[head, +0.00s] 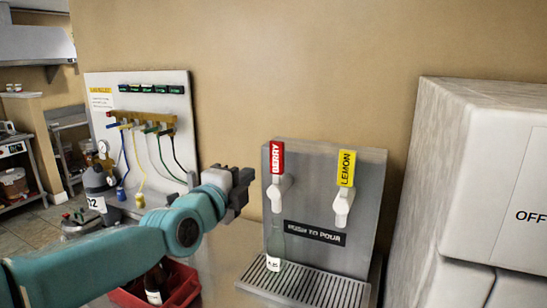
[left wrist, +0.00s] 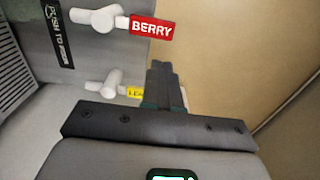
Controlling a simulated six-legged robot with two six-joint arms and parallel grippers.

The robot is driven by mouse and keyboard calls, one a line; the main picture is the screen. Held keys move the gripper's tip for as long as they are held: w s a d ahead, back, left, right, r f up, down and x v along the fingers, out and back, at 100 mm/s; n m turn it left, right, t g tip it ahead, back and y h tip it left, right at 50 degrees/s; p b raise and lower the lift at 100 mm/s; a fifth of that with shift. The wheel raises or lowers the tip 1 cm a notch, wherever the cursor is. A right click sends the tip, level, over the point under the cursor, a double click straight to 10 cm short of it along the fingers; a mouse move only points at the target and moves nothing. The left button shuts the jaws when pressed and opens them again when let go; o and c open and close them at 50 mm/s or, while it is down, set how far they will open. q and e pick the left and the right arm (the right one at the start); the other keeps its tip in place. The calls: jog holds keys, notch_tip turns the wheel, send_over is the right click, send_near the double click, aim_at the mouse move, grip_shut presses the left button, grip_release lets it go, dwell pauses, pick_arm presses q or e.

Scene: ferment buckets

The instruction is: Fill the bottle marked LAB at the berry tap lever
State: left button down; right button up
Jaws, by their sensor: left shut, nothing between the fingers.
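The berry tap lever (head: 277,158) is red and stands upright on the left of the steel dispenser; it also shows in the left wrist view (left wrist: 152,29). A clear bottle (head: 275,245) stands upright on the drip tray (head: 310,287) below the berry spout. Its white label is too small to read surely. My left gripper (head: 246,178) is shut and empty, just left of the berry lever and apart from it. Its closed fingers (left wrist: 163,75) also show in the left wrist view. My right gripper is not in view.
A yellow lemon lever (head: 347,168) stands to the right of berry. A red crate (head: 183,285) with a dark bottle is below my left arm. A hose panel (head: 145,95) and grey cylinder (head: 97,180) are at left. A large white unit (head: 490,180) blocks the right.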

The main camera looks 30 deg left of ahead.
aim_at(277, 152)
pick_arm(q)
jog(key=w+p, duration=0.1)
jog(key=w, duration=0.3)
jog(key=w+p, duration=0.2)
jog(key=w, duration=0.3)
jog(key=w+a+p, duration=0.1)
jog(key=w+p, duration=0.1)
jog(key=w, duration=0.3)
jog(key=shift+s, duration=0.15)
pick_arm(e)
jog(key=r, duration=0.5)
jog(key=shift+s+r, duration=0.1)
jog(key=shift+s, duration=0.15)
